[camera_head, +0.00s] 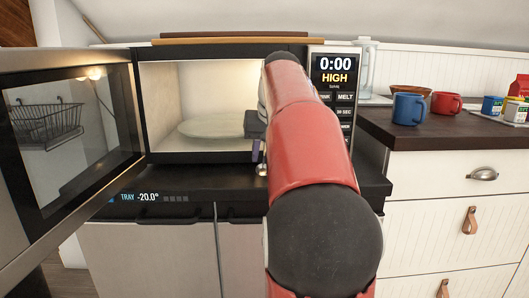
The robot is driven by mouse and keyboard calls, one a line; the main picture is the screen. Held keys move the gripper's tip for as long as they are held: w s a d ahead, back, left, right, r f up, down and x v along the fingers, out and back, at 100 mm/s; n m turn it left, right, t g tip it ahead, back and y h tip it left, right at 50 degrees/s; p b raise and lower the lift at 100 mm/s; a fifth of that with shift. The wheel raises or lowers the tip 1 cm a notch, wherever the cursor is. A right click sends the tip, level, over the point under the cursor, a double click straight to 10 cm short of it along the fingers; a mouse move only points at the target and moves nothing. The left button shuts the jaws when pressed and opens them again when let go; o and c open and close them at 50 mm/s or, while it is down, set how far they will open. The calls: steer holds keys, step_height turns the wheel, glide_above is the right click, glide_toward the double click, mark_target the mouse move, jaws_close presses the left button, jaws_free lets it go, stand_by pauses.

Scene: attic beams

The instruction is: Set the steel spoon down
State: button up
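My red arm reaches forward from the bottom of the head view to the open microwave (228,52). My gripper (259,157) is at the front of the microwave opening, mostly hidden behind my arm. A small shiny bit shows at its lower end. I cannot tell whether it is the steel spoon or part of the gripper. No spoon can be clearly made out. Whether the gripper's fingers are open or shut is hidden.
The microwave door (62,140) stands open at left. A pale round plate (205,129) lies inside. At right, a dark counter (425,131) holds a blue mug (408,108), a red mug (446,103), a brown bowl (410,90) and small cartons (491,105). Its front part is clear.

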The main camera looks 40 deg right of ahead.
steer(key=shift+s+r, duration=0.1)
steer(key=shift+r, duration=0.4)
steer(key=p+v, duration=0.3)
steer(key=v, duration=0.8)
steer(key=shift+s, duration=0.2)
steer(key=shift+a+r, duration=0.1)
steer(key=s+a+f+n, duration=0.1)
steer(key=s+a+f, duration=0.2)
steer(key=a+f, duration=0.2)
steer(key=s+a+f+n, duration=0.1)
steer(key=s+a+f, duration=0.2)
steer(key=a+f, duration=0.3)
steer(key=s+a+f+n+t, duration=0.1)
steer(key=s+a+f, duration=0.2)
steer(key=a+f, duration=0.3)
steer(key=shift+a+n+y, duration=0.4)
steer(key=shift+a, duration=0.75)
steer(key=shift+n, duration=0.9)
steer(key=s+a+f, duration=0.1)
steer(key=s+f, duration=0.1)
steer(key=f, duration=0.1)
steer(key=s+a+f, duration=0.1)
steer(key=s+f, duration=0.1)
steer(key=f, duration=0.2)
steer(key=s+a+f, duration=0.2)
steer(key=f, duration=0.2)
steer(key=shift+s+a, duration=0.15)
steer(key=shift+s, duration=0.25)
steer(key=shift+c, duration=0.6)
